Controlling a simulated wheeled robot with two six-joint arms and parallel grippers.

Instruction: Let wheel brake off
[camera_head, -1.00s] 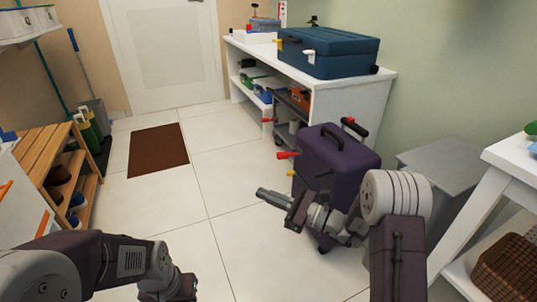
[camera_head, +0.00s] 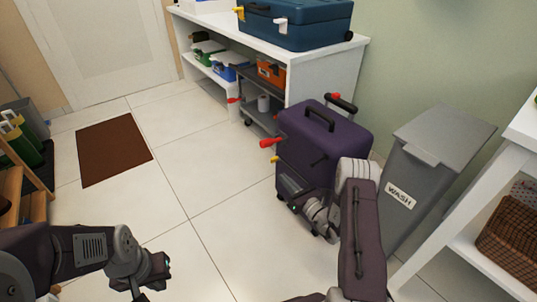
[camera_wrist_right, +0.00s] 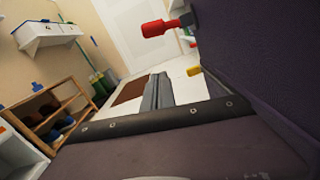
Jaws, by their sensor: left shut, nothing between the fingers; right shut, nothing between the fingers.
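A purple suitcase (camera_head: 330,140) with a black top handle stands upright on the floor, right of the middle. A red lever (camera_head: 271,142) sticks out from its left side, with a smaller yellow lever (camera_head: 281,159) below; I cannot tell which is the wheel brake. The red lever (camera_wrist_right: 160,27) and yellow lever (camera_wrist_right: 193,71) also show in the right wrist view. My right gripper (camera_head: 287,186) is shut and empty, close to the suitcase's lower front, which it partly hides. Its fingers (camera_wrist_right: 158,92) point past the suitcase. My left gripper (camera_head: 142,292) is shut and empty at the bottom left.
A white shelf unit (camera_head: 335,70) behind holds a blue case (camera_head: 295,24) and toolboxes. A grey WASH bin (camera_head: 425,165) stands right of the suitcase, beside a white shelf with a wicker basket (camera_head: 508,240). The tiled floor left of the suitcase is clear up to a brown mat (camera_head: 113,150).

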